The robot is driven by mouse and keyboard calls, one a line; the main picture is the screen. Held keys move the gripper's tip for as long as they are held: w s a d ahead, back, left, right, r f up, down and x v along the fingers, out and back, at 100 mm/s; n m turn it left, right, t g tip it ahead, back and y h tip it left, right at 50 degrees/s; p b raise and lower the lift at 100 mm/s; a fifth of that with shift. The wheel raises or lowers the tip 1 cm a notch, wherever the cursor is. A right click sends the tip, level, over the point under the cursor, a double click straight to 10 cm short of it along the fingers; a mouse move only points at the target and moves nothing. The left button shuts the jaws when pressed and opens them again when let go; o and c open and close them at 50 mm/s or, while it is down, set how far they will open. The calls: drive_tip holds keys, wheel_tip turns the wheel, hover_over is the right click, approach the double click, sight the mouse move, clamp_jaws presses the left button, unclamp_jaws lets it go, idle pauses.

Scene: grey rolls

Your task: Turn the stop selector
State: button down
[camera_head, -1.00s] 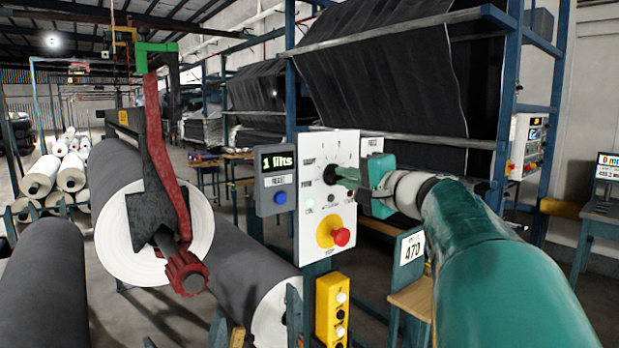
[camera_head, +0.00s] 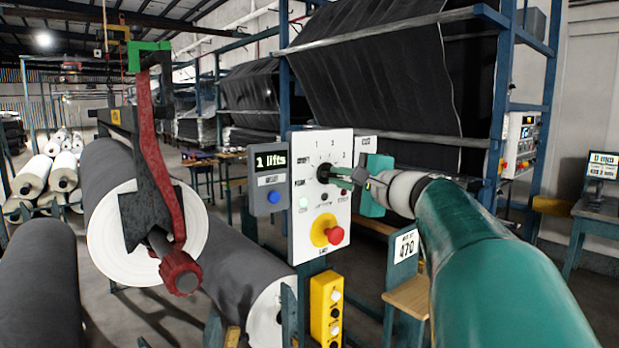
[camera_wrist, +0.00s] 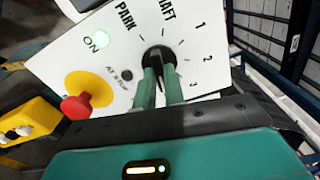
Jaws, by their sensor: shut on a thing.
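The stop selector is a black rotary knob (camera_wrist: 158,58) on a white control panel (camera_head: 312,262). In the wrist view the panel's dial shows PARK, a partly covered label ending in AFT, and 1, 2, 3 around the knob. The knob also shows in the head view (camera_head: 323,173), with my gripper at its right. My gripper (camera_wrist: 160,82) has two green fingers closed on the knob's sides. The knob's bar points up in the wrist view, near the partly covered label. The fingers hide the knob's lower part.
A red stop button (camera_head: 335,235) on a yellow base sits low on the panel. A lit green ON lamp (camera_wrist: 97,41) is beside the dial. A display (camera_head: 272,161) reads 1 lifts. A yellow button box (camera_head: 327,310) hangs below. Large grey rolls (camera_head: 135,215) lie left.

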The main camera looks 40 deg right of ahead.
drive_tip(key=c, duration=1.5)
unclamp_jaws()
drive_tip(key=shift+s, duration=0.15)
drive_tip(key=s, duration=1.3)
drive_tip(key=shift+s+d, duration=0.2)
drive_tip(key=shift+s, duration=0.05)
